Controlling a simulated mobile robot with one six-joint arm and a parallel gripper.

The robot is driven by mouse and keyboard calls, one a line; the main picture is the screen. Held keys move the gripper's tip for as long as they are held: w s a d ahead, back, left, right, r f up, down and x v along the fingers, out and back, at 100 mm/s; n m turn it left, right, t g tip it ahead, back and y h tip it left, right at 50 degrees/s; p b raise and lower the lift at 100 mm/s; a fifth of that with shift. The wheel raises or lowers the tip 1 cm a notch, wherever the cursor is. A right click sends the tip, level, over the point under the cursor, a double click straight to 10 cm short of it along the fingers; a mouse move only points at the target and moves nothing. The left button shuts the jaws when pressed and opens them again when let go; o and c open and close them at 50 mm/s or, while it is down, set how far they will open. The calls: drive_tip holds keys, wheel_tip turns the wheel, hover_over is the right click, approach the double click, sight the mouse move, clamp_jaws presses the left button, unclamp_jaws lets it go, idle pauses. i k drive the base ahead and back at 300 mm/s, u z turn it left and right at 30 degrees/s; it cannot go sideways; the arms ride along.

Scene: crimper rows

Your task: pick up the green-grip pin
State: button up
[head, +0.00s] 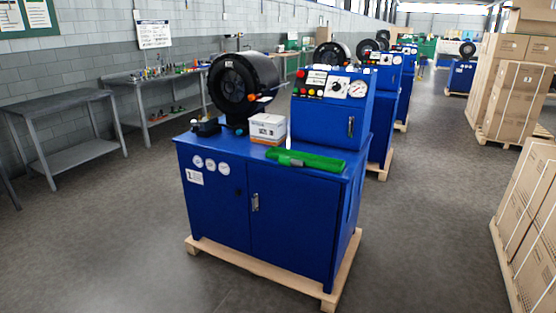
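A flat, bright green item (318,161) lies on the front right of the top of the near blue crimper cabinet (292,217). A grey piece (291,161) shows at its left part. I cannot tell whether this is the green-grip pin or another green thing. Several small coloured items, some green, stand on the grey workbench (141,78) by the wall, too small to tell apart. My gripper is not in view.
On the near cabinet are a black round crimping head (232,88), a small white-and-orange box (267,127), a black item (206,127) and a control panel (333,88). A wooden pallet (262,269) juts out below. Stacked cartons (535,215) stand right. Floor between is clear.

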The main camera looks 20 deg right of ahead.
sight(287, 161)
drive_tip(key=u, duration=0.7)
drive_tip(key=i, duration=1.15)
drive_tip(key=u, duration=0.25)
